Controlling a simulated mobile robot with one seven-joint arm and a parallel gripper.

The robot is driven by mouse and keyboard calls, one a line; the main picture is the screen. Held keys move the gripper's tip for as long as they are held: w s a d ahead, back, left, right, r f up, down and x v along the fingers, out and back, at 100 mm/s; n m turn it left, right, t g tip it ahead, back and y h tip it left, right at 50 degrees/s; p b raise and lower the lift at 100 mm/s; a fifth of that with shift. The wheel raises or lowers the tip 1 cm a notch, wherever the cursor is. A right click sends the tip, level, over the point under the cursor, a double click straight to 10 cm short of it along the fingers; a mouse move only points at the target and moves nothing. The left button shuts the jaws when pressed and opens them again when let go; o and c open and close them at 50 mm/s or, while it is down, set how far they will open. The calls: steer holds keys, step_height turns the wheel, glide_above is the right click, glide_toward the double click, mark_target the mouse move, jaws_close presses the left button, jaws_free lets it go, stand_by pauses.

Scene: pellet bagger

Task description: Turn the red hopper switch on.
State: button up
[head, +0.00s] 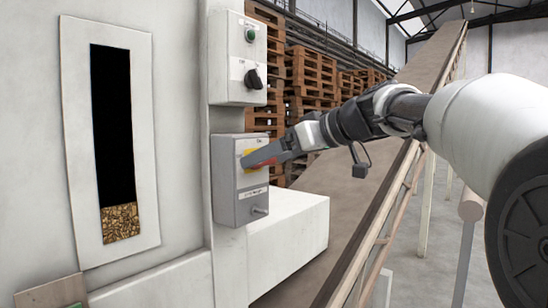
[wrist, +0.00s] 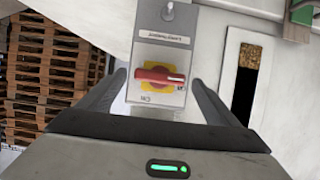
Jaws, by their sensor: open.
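The red hopper switch is a red rotary handle (wrist: 160,76) on a yellow plate (wrist: 160,60), set on a grey box (head: 226,184) on the machine's side. In the wrist view the handle lies nearly level across the plate, tilted slightly. My gripper (head: 250,160) is at the front of this box and partly covers the plate in the head view. In the wrist view my gripper's two dark fingers (wrist: 160,80) are open, one on each side of the handle, with gaps between. No contact with the handle shows. Small marks beside the handle are too blurred to read surely.
A metal toggle (wrist: 168,11) sits on the same grey box. Above it in the head view, another box (head: 238,52) carries a green button (head: 250,35) and a black knob (head: 253,79). A white block (head: 290,235) juts out below. Pallets (head: 310,80) and a conveyor (head: 345,200) stand behind.

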steer(key=c, duration=1.1)
steer(key=shift+o, duration=0.2)
steer(key=m+g+y+p, duration=0.1)
steer(key=m+y+p, duration=0.1)
steer(key=m, duration=0.2)
steer(key=f+m+g+y+p, duration=0.1)
steer(key=m+y, duration=0.1)
steer(key=m, duration=0.3)
steer(key=w+d+m+g+y+p, duration=0.1)
steer(key=m+y+p, duration=0.1)
steer(key=m, duration=0.2)
steer(key=shift+w+f+g+y+p, duration=0.1)
steer(key=shift+f+g+y+p, duration=0.1)
steer(key=shift+g+y+p, duration=0.15)
steer(key=shift+m, duration=0.3)
steer(key=o, duration=1.1)
steer(key=shift+c, duration=0.2)
